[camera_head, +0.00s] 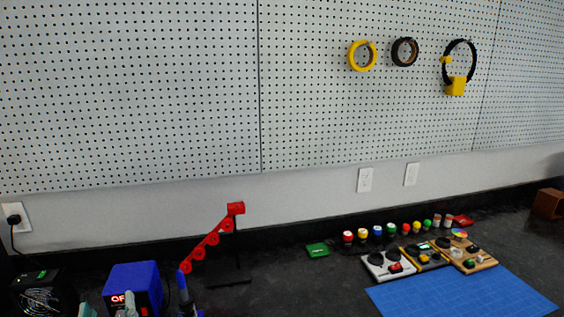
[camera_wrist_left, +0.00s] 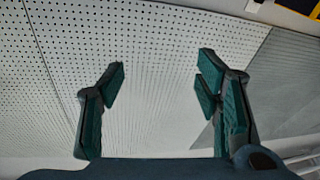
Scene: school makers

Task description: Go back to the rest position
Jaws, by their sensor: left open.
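My left gripper (camera_head: 109,308) shows only as two teal fingertips at the bottom left edge of the head view, in front of the blue soldering station. In the left wrist view, my left gripper (camera_wrist_left: 161,82) has its two teal fingers wide apart with nothing between them. My right gripper is in neither view.
A blue station with a red display (camera_head: 137,280), a black fan unit (camera_head: 40,292) and a red jointed arm (camera_head: 212,240) stand at left. The dark middle counter is mostly clear.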

